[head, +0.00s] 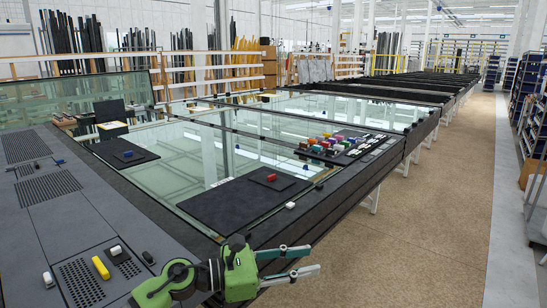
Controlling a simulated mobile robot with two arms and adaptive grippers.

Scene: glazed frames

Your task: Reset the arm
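My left gripper (314,259) is at the bottom centre of the head view, at the end of my green and grey arm that comes in from the lower left. Its two grey fingers point right and stand apart, with nothing visible between them. It is near the dark front edge of the glazed frame table, in front of a small white block (290,205) on that edge. My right gripper is not in view.
A black mat (215,205) with a red block (271,177) lies on the glass, and another mat holds a blue block (128,153). A tray with several coloured blocks (325,143) is farther right. A yellow block (101,268) sits lower left. The aisle floor (430,220) is clear.

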